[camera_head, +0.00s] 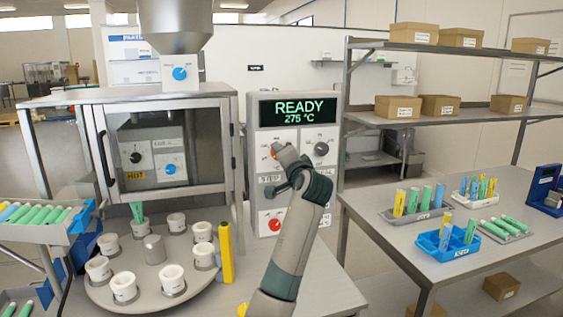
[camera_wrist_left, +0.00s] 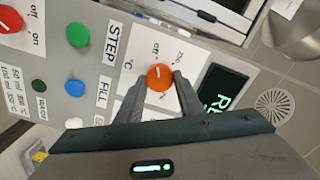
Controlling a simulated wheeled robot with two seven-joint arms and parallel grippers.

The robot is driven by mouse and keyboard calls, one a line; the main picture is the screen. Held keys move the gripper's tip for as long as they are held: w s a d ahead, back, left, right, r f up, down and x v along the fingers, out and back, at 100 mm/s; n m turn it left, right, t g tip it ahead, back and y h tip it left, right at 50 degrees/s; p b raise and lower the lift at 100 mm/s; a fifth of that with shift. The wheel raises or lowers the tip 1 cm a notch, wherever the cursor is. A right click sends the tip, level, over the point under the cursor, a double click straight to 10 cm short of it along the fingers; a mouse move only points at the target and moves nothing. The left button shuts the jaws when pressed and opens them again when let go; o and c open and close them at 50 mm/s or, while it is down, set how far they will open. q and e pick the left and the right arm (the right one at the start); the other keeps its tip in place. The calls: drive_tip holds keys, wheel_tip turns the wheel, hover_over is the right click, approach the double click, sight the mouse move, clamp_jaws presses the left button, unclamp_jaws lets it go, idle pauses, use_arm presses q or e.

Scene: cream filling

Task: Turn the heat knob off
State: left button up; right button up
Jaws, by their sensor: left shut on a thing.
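The orange heat knob (camera_wrist_left: 160,77) is on the front of the grey control panel (camera_head: 257,168), with "off" and "250" printed by it. My left gripper (camera_wrist_left: 159,82) has one finger on each side of the knob and is shut on it. A white mark shows on the knob's face. In the head view the knob (camera_head: 274,152) is partly covered by my left gripper (camera_head: 286,158). The display (camera_head: 297,111) above reads READY, 275 °C. My right gripper is in neither view.
A grey knob (camera_head: 321,149) and a red knob (camera_head: 274,224) are on the same panel. A turntable (camera_head: 155,288) with several white cups stands to the left, below the oven (camera_head: 163,145). A table with trays (camera_head: 440,200) is at right.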

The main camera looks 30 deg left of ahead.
use_arm(q)
drive_tip(key=shift+f, duration=0.2)
idle(0.4)
drive_tip(key=o, duration=1.1)
drive_tip(key=shift+c, duration=0.2)
drive_tip(key=shift+r, duration=0.1)
drive_tip(key=shift+s+d, duration=0.1)
